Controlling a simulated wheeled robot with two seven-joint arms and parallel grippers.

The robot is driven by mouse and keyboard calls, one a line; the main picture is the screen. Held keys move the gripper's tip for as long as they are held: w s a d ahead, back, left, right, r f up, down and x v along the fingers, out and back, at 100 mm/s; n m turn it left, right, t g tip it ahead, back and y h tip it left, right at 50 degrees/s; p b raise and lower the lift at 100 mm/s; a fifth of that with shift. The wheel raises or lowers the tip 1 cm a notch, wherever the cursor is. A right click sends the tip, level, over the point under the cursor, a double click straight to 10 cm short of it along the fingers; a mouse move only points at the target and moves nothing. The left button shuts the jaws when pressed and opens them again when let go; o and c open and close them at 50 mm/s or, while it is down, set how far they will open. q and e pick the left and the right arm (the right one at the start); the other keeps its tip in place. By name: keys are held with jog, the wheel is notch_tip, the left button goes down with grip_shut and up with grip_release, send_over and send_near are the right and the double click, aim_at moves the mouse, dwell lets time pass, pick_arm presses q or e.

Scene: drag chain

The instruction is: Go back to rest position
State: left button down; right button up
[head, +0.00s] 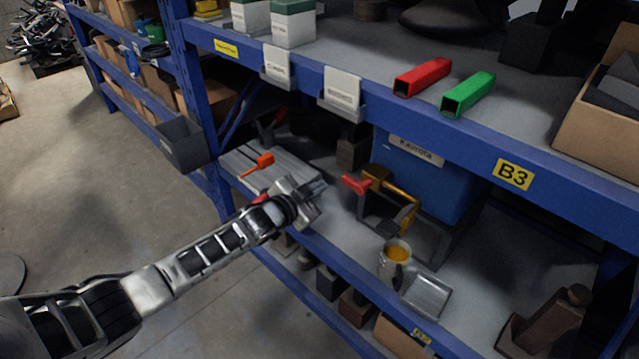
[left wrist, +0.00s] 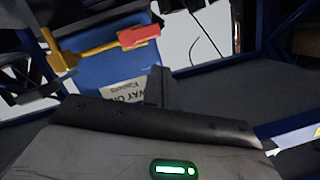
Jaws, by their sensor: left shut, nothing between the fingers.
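My left arm reaches in from the left in the head view. My left gripper (head: 308,205) is at the front edge of the blue shelf rack's lower shelf. It is shut and empty. In the left wrist view, the gripper's dark body (left wrist: 165,125) fills the lower part. A yellow tool with a red handle (head: 385,200) stands right of the gripper, apart from it, in front of a blue bin (head: 425,175). The tool also shows in the left wrist view (left wrist: 100,46). My right gripper is in neither view.
The rack's upper shelf beam (head: 450,145) runs above the gripper. A red tube (head: 422,77) and a green tube (head: 468,94) lie on it. A mug (head: 395,262), a metal tray (head: 426,294) and an orange-handled tool (head: 258,165) sit on the lower shelf. Open floor (head: 120,190) lies left.

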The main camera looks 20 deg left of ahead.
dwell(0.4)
pick_arm(q)
jog(key=s+d+f+n+g+y, duration=0.1)
jog(key=s+d+f+n+g, duration=0.15)
jog(key=s, duration=0.55)
jog(key=s+d+f+n+g+y, duration=0.1)
jog(key=s+d+f+g, duration=0.15)
jog(key=s, duration=0.45)
jog(key=s+a+r+n+g+y, duration=0.1)
jog(key=s+a+r+n+g, duration=0.15)
jog(key=s, duration=0.85)
jog(key=s+a+r+n+g+y, duration=0.1)
jog(key=s+a+r+g+y, duration=0.2)
jog(key=s, duration=0.8)
jog(key=w+d+f+t+h, duration=0.3)
jog(key=w+d+f+t, duration=0.2)
jog(key=f, duration=0.5)
jog(key=shift+d+f+t+h, duration=0.15)
jog(key=shift+d+t+h, duration=0.25)
jog(key=shift+d, duration=0.2)
